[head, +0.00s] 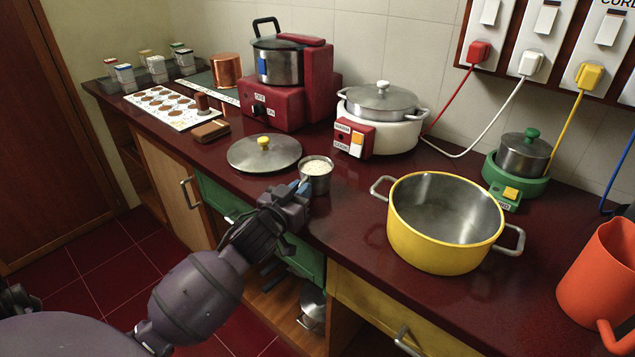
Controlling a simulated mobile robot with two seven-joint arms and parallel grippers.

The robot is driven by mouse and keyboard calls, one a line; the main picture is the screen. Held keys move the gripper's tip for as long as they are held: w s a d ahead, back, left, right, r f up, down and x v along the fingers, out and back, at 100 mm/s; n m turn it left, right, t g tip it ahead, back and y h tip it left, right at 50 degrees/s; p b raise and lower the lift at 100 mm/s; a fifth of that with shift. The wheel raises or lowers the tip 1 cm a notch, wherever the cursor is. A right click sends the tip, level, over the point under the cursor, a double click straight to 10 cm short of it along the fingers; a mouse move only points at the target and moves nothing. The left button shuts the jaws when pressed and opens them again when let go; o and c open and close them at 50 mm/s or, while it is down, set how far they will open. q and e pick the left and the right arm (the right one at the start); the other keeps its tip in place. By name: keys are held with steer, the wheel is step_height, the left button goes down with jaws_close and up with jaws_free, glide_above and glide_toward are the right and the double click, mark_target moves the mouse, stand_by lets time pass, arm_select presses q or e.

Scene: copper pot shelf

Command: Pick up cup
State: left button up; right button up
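A small metal cup (317,181) filled with something white and grainy stands upright near the front edge of the dark red counter (345,225). My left gripper (301,187) is at the counter's front edge, at the near left side of the cup, with its blue-tipped fingers close to the cup's wall. The gripper's own body hides much of the fingers, so I cannot tell whether they touch the cup or how far apart they are. My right gripper is not in view.
A metal lid (264,153) with a yellow knob lies left of the cup. A yellow pot (440,245) stands to the right, with an orange jug (597,280) beyond it. A white cooker (398,137) and a red appliance (275,105) stand behind. Drawers lie below the counter edge.

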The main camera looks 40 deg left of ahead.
arm_select(q)
steer(key=shift+r, duration=0.1)
jaws_close()
steer(key=shift+r, duration=0.3)
step_height(320, 180, up, 7)
steer(key=shift+r+p, duration=0.1)
steer(key=shift+p, duration=1.15)
step_height(320, 180, up, 12)
steer(key=p, duration=0.3)
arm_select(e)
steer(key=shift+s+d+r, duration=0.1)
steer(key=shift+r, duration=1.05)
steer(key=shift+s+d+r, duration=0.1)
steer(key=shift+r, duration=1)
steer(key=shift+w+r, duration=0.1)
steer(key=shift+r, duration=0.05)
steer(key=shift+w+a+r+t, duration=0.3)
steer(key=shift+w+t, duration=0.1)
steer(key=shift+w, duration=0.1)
